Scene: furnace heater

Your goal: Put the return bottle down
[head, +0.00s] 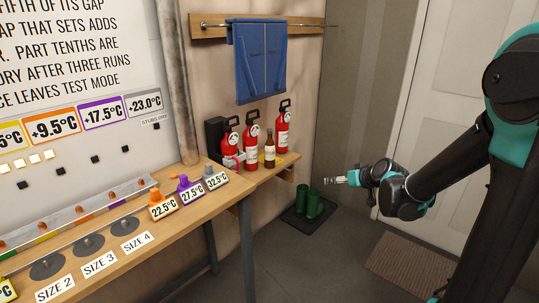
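A brown bottle (269,152) with a pale label stands upright on the small wooden wall shelf (262,176), between two red fire extinguishers. I take it for the return bottle, though its label is too small to read. A yellow patch (287,158) shows on the shelf beside its base. My gripper (329,181) is in the air to the right of the shelf, lower in the picture and clearly apart from the bottle. It points left. No held object shows at its tips, but they are too small to tell whether they are open.
Red extinguishers (251,143) (283,130) flank the bottle, with another (230,147) further left. A blue towel (259,62) hangs above. Green boots (308,204) stand on a dark mat below. A long workbench (190,211) with temperature-labelled pieces fills the left. The floor between looks clear.

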